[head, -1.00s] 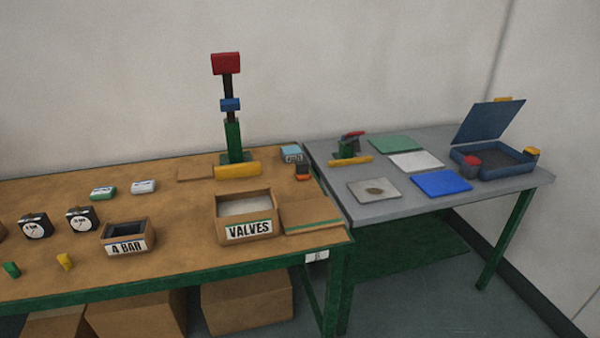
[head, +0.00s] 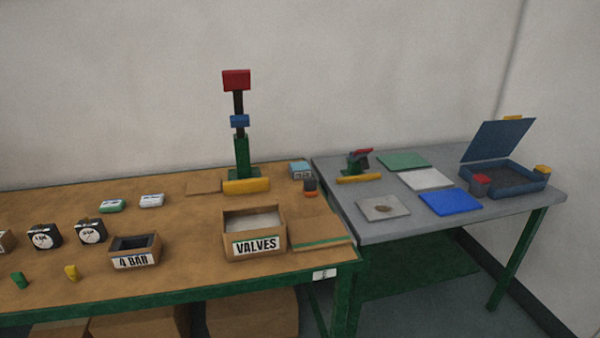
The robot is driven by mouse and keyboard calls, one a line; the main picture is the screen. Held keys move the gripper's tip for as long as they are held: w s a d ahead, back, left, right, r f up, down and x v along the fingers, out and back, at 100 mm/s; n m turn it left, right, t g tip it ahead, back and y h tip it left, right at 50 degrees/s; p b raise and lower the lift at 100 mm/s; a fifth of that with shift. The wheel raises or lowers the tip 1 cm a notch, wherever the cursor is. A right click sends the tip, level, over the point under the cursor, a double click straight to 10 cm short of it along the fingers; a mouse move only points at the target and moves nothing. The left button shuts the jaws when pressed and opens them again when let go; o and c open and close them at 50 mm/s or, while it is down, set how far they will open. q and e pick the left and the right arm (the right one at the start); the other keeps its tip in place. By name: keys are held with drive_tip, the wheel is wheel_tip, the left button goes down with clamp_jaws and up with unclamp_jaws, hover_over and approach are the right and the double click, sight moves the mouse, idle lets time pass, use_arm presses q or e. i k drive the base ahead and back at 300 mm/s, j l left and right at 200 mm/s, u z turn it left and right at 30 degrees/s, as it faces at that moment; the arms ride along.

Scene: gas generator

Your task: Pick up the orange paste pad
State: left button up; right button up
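A small block with an orange lower part and a dark upper part (head: 310,187) sits near the right end of the brown wooden bench; it is the only orange thing I can make out. A small light-blue box with a label (head: 300,170) stands just behind it; the label is too small to read. Whether the orange thing is a pad cannot be told at this size. Neither of my grippers is in view.
The brown bench (head: 150,235) holds an open VALVES box (head: 254,245), a yellow block (head: 247,186), a green stand with a red top (head: 241,150) and a 4 BAR box (head: 134,261). A grey table (head: 390,229) with coloured mats and an open blue case (head: 515,192) adjoins at right.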

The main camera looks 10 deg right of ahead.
sight(309, 189)
drive_tip(key=l+u, duration=0.1)
drive_tip(key=u, duration=0.25)
drive_tip(key=l+u, duration=0.1)
drive_tip(key=u, duration=0.3)
drive_tip(key=l+u, duration=0.1)
drive_tip(key=u, duration=0.25)
drive_tip(key=k+l+u, duration=0.3)
drive_tip(key=l, duration=0.25)
drive_tip(key=k+l+u, duration=0.1)
drive_tip(key=l+u, duration=0.15)
drive_tip(key=l, duration=0.3)
drive_tip(key=k+l+u, duration=0.3)
drive_tip(key=l, duration=0.15)
drive_tip(key=k+l+u, duration=0.25)
drive_tip(key=k+l, duration=0.05)
drive_tip(key=l, duration=0.15)
